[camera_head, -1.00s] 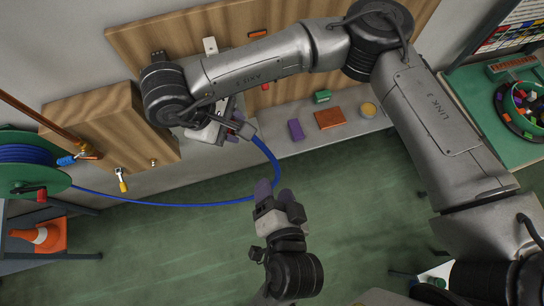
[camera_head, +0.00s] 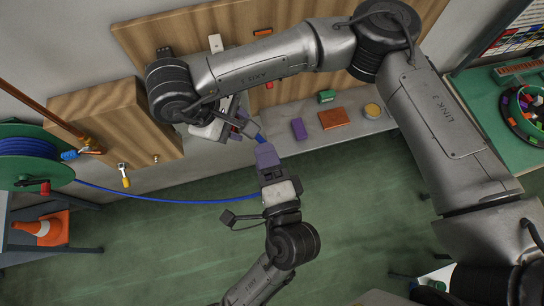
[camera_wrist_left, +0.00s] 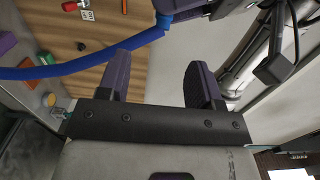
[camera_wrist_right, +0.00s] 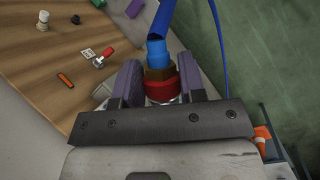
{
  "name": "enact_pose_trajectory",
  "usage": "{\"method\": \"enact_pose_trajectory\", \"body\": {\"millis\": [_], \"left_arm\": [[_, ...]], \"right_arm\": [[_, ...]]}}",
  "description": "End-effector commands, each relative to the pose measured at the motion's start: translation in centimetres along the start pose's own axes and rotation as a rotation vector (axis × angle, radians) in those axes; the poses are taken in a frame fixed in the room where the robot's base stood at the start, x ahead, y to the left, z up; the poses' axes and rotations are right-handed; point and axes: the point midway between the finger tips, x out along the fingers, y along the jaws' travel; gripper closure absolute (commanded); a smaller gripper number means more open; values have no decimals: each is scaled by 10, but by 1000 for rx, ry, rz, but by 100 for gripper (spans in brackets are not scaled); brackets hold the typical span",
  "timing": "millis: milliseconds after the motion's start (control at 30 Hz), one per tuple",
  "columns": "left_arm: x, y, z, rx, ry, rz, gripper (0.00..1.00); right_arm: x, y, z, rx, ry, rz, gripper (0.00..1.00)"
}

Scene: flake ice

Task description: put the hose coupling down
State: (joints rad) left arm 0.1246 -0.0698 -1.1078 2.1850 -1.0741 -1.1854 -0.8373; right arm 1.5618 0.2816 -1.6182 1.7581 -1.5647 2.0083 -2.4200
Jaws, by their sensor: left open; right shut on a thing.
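The hose coupling (camera_wrist_right: 162,85), with red and brass-coloured rings, sits between the purple fingers of my right gripper (camera_wrist_right: 158,75), which is shut on it. The blue hose (camera_wrist_right: 158,48) leaves its blue end. In the head view my right gripper (camera_head: 238,122) is in front of the wooden wall board, and the coupling is mostly hidden by it. My left gripper (camera_head: 266,152) is just below and right of it, close to the hose. In the left wrist view the left fingers (camera_wrist_left: 158,72) are apart with nothing between them; the hose (camera_wrist_left: 95,65) passes just beyond their tips.
A green reel (camera_head: 30,178) of blue hose stands at the left, its hose trailing over the floor. A wooden block (camera_head: 110,125) carries a yellow-handled valve (camera_head: 123,177). A wall shelf (camera_head: 285,146) holds a purple box (camera_head: 298,128), a brown slab and a yellow tin.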

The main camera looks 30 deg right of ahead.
Motion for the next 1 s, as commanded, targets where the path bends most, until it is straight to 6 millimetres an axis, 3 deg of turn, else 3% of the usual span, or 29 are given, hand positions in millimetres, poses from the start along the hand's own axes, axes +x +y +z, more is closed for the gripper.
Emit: {"method": "enact_pose_trajectory", "body": {"millis": [200, 400, 933, 1000], "left_arm": [[35, 0, 0, 1, -1, -2, 41], [55, 0, 0, 1, -2, 0, 41], [65, 0, 0, -1, 0, 1, 41], [65, 0, 0, -1, 0, 1, 47]], "right_arm": [[0, 0, 0, 0, 0, 0, 89], [0, 0, 0, 0, 0, 0, 89], [0, 0, 0, 0, 0, 0, 89], [0, 0, 0, 0, 0, 0, 89]]}}
